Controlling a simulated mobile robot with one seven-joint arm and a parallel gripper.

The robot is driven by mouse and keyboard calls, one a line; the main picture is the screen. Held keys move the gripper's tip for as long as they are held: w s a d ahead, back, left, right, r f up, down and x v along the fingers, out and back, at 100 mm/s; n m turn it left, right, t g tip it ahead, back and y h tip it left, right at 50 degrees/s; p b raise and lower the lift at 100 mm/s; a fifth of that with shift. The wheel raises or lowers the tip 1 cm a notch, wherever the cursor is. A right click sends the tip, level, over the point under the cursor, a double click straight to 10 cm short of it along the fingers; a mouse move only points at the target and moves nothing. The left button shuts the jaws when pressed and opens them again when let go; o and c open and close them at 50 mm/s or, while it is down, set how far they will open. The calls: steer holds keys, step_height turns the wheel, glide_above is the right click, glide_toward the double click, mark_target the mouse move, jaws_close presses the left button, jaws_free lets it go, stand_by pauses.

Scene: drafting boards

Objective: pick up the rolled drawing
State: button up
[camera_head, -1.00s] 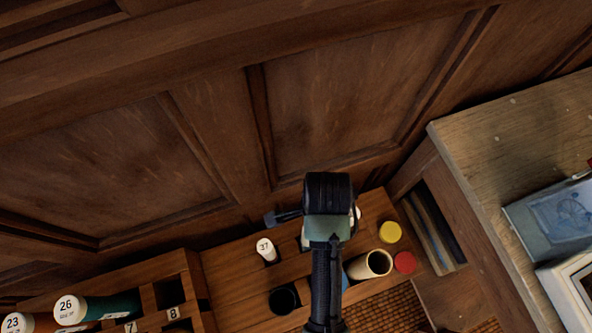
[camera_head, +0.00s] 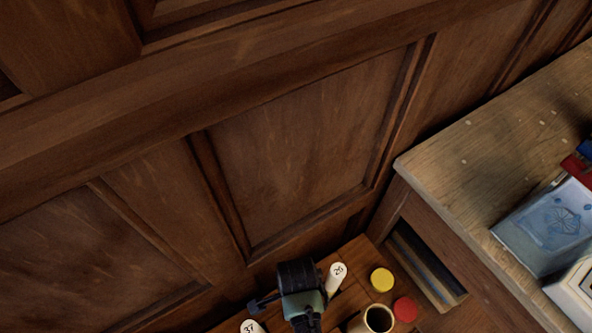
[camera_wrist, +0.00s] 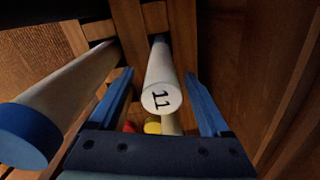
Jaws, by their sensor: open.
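In the wrist view, a white rolled drawing (camera_wrist: 160,78) marked with what looks like "11" stands with its end towards the camera. My gripper (camera_wrist: 158,74) is open, with one blue finger on each side of this roll in the picture. Gaps show between the roll and both fingers. In the head view my gripper (camera_head: 300,290) is over the wooden rack (camera_head: 352,252), its fingers mostly hidden. A white roll with a "20"-like label (camera_head: 337,275) stands just right of it. A roll marked 37 (camera_head: 250,327) is cut off at the bottom edge.
Yellow (camera_head: 381,280) and red (camera_head: 405,309) caps and an open-ended tube (camera_head: 377,319) stand in the rack. A panelled wall (camera_head: 290,160) is behind; a wooden cabinet (camera_head: 470,150) is at right.

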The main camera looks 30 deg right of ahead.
step_height(320, 180, down, 2)
steer(key=shift+f, duration=0.2)
jaws_close()
stand_by(0.4)
